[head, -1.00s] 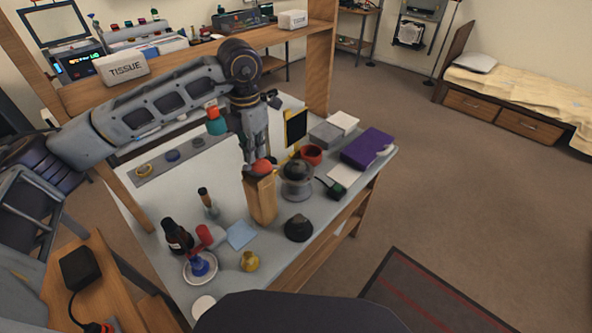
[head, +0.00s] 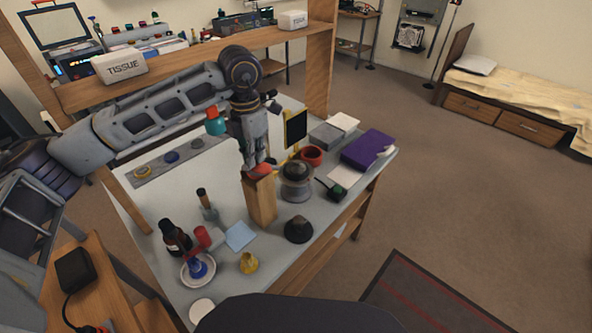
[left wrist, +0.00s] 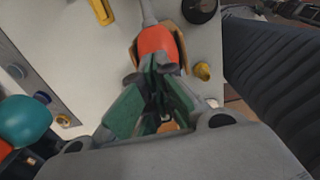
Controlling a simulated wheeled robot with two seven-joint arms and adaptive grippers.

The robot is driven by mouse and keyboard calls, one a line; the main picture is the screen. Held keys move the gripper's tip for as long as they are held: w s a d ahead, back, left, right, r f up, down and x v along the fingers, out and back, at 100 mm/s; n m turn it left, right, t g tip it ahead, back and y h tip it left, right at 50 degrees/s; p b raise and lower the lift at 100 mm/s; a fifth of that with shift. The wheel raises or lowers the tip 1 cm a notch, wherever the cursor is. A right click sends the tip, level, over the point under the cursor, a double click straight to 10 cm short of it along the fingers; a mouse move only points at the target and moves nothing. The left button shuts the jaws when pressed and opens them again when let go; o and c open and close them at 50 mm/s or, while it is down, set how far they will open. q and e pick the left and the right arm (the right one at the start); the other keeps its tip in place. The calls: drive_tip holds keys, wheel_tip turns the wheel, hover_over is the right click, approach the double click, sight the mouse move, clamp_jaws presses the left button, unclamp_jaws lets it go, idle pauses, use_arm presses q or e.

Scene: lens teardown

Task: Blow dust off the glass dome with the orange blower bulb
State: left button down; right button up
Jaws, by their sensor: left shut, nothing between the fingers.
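The orange blower bulb (head: 258,170) sits at the top of a tall wooden holder (head: 261,201) on the bench. In the left wrist view the bulb (left wrist: 156,41) has a grey nozzle pointing away. My left gripper (head: 252,163) points down right at the bulb and partly hides it. Its green-padded fingers (left wrist: 160,72) are shut with nothing held; whether they touch the bulb I cannot tell. The glass dome (head: 296,171) rests on a round grey stand just right of the holder. Dust on it is too small to make out. My right gripper is not in view.
A dark cone (head: 298,229) stands in front of the dome's stand. A red cup (head: 312,155), a green-topped item (head: 337,192) and a purple box (head: 368,149) are to the right.

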use_arm(q)
drive_tip(key=shift+r, duration=0.1)
drive_tip(key=shift+r+p, duration=0.65)
drive_tip(key=shift+r, duration=0.9)
drive_tip(key=shift+r+p, duration=1.25)
drive_tip(key=shift+r, duration=1.25)
